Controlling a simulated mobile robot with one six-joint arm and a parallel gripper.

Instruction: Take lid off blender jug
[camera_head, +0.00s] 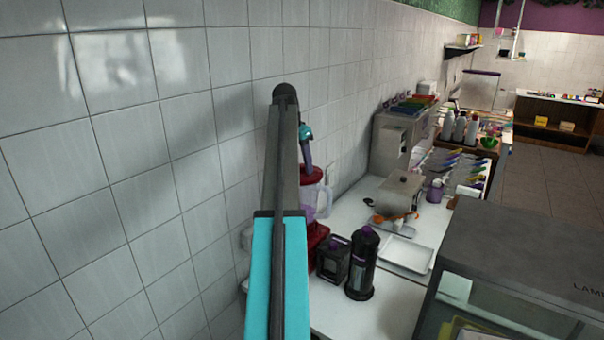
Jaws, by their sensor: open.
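The blender jug (321,203) is clear with a purple tint and stands on a red base (315,236) near the tiled wall. Its red lid (313,175) is on top of the jug. My arm hides the left part of the jug, lid and base. My gripper (308,164) points down just above the lid, partly behind my arm. It is open, and I see nothing held in it. I cannot tell whether its fingers touch the lid or are around it.
A dark bottle (361,265) and a dark box-shaped container (333,259) stand in front of the blender. A white tray (407,254) and a metal pot (399,194) are to the right. A large grey appliance (530,260) fills the lower right. The tiled wall (120,180) is close on the left.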

